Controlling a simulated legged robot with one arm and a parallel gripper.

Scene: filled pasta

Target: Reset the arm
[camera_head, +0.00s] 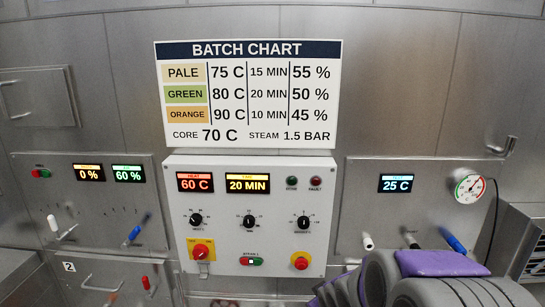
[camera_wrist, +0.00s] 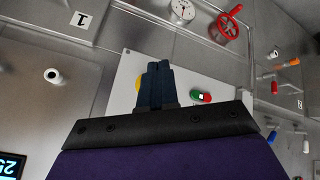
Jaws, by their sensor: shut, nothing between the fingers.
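My gripper (camera_wrist: 157,68) shows in the wrist view with its two dark fingers together and nothing between them. Behind the fingers is part of a white control panel with a green and red button (camera_wrist: 201,97) just to their right. In the head view my arm (camera_head: 420,280), grey with purple parts, is folded at the lower right. The fingers are not visible in the head view.
The white control panel (camera_head: 249,270) has knobs, displays reading 60 C and 20 MIN, and a yellow-red switch (camera_head: 201,250). A batch chart (camera_head: 248,132) hangs above it. A gauge (camera_head: 469,188) is at right. The wrist view shows a red handwheel (camera_wrist: 225,27).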

